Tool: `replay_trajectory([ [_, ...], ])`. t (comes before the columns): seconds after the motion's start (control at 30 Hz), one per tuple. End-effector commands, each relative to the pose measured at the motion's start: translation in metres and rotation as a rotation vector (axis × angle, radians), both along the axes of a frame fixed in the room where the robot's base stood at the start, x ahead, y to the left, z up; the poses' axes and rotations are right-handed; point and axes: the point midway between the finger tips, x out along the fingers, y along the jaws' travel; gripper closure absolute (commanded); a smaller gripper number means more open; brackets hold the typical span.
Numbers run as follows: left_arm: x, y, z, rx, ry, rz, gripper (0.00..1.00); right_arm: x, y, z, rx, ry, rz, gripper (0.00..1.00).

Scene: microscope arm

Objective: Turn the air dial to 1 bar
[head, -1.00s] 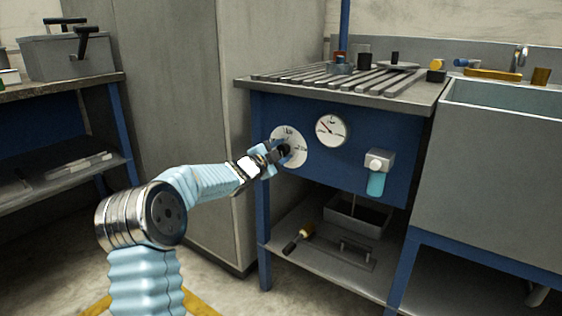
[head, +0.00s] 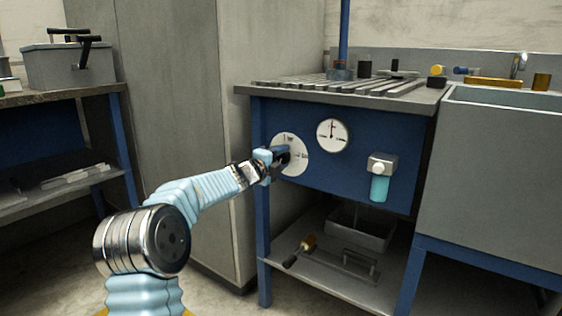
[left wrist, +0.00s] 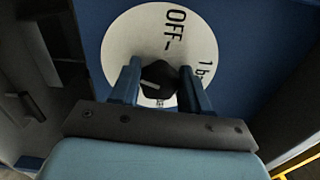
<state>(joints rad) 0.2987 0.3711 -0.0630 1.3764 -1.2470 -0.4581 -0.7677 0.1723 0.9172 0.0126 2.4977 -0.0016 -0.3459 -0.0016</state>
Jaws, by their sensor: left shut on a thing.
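The air dial is a round white plate (head: 293,166) on the front of the blue bench, with a black knob at its middle. In the left wrist view the plate (left wrist: 120,40) reads OFF at the top and a partly hidden "1 b..." at the right. The black knob (left wrist: 160,78) bears a pale bar; I cannot tell which end is its pointer. My left gripper (head: 280,157) is shut on the knob, with one finger on each side, as the left wrist view (left wrist: 158,92) shows. My right gripper is out of view.
A white gauge (head: 332,135) sits right of the dial, its needle about upright. A grey and teal fitting (head: 380,178) sticks out further right. The slatted bench top (head: 350,87) overhangs the panel. A tall cabinet (head: 180,120) stands left, a sink (head: 490,170) right.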

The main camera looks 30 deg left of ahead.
Motion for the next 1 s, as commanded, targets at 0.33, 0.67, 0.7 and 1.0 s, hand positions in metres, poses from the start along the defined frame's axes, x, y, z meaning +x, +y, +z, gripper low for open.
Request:
replay_trajectory([
  [0.33,-0.0009,0.0051,-0.0007,0.016,0.002,0.010,0.84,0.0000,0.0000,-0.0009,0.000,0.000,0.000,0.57],
  [0.67,-0.0007,0.0038,0.0002,0.015,0.000,0.008,0.31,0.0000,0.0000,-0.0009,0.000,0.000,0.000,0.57],
  [0.7,-0.0006,0.0034,0.0002,0.015,-0.001,0.007,0.31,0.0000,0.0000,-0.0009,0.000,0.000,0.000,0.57],
  [1.0,-0.0061,0.0026,0.0008,0.015,-0.002,0.004,0.31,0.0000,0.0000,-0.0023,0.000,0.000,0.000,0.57],
])
